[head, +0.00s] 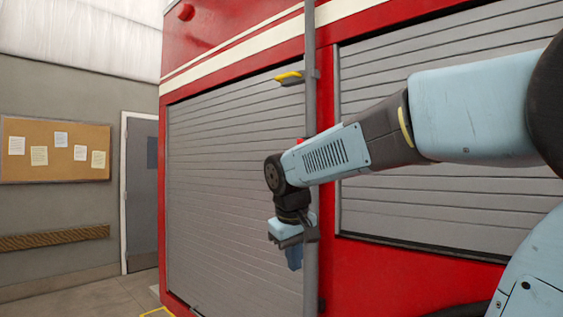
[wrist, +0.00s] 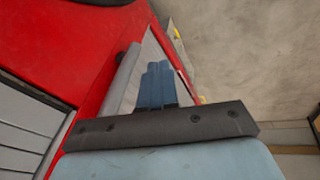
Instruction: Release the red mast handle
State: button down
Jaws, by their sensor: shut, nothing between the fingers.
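A grey vertical mast (head: 310,100) runs up the front of the red vehicle between two shutters. A small red piece (head: 300,141) shows beside the mast, just above my forearm; it may be the red mast handle, but my arm hides most of that area. My gripper (head: 294,258) points down just left of the mast, lower than the red piece, empty and with its blue fingers shut. In the wrist view the fingers of my gripper (wrist: 157,85) are together with nothing between them. I cannot tell whether the gripper touches the mast.
A yellow-topped bracket (head: 290,77) sticks out left of the mast higher up. Grey roller shutters (head: 230,190) lie behind the gripper. Open floor (head: 100,297) and a door (head: 143,190) are at the left.

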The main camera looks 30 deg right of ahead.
jog(key=w+d+r+g+h, duration=0.2)
jog(key=w+d+r+h, duration=0.25)
jog(key=w, duration=0.45)
jog(key=w+d+r+g+h, duration=0.25)
jog(key=w+d+r, duration=0.25)
jog(key=w, duration=0.4)
jog(key=w+a+r+m+g+h, duration=0.3)
jog(key=w+a+r+h, duration=0.5)
jog(key=a+r, duration=0.3)
jog(key=shift+w+r, duration=0.75)
jog(key=shift+r, duration=0.15)
jog(key=s+x, duration=0.2)
jog(key=x, duration=1)
jog(key=shift+s, duration=0.45)
